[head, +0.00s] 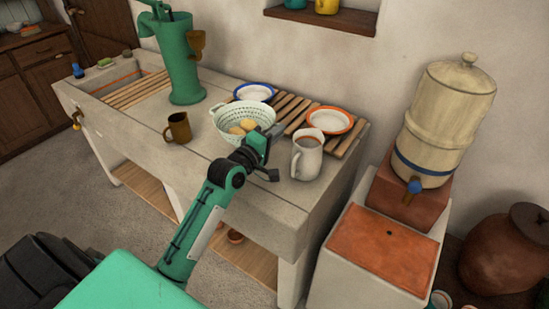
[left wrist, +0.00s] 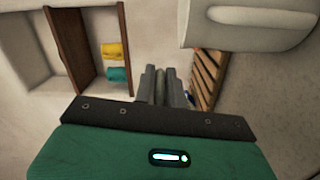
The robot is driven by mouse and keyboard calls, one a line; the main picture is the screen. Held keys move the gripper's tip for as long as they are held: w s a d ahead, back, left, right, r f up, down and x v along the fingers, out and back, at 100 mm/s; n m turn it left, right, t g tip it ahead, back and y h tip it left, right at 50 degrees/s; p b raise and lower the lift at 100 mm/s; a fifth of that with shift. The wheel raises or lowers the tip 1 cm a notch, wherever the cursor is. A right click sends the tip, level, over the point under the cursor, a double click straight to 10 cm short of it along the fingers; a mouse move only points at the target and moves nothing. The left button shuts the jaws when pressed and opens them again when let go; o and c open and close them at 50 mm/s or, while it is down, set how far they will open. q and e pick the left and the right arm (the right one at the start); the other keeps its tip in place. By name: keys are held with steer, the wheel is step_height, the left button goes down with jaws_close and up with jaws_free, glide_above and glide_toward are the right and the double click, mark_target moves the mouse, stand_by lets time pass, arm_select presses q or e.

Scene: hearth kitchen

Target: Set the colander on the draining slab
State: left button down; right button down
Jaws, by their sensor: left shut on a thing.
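The colander (head: 231,128), pale with dark holes and round food inside, is at the middle of the stone slab (head: 225,157). I cannot tell whether it touches the stone. My left gripper (head: 272,133) is at its right rim and shut on it; the fingers hide the grip. In the left wrist view the fingers (left wrist: 164,86) are close together, and the colander is not clearly seen. Wooden slats (head: 290,106) lie on the slab's right part, with a blue-rimmed plate (head: 254,92) and an orange-rimmed plate (head: 330,121). My right gripper is not in view.
A white pitcher (head: 307,160) stands close right of my gripper and looms in the left wrist view (left wrist: 245,22). A brown mug (head: 178,129) stands left of the colander. A green pump (head: 183,60) rises behind. Bare stone lies around the mug.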

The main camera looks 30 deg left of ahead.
arm_select(q)
step_height(320, 180, down, 8)
steer(key=shift+f, duration=0.2)
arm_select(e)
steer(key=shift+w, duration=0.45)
arm_select(q)
steer(key=c, duration=1.9)
jaws_free()
steer(key=shift+f+b, duration=0.15)
steer(key=shift+b, duration=0.15)
steer(key=o, duration=0.4)
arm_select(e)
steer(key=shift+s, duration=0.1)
arm_select(q)
steer(key=shift+o, duration=0.2)
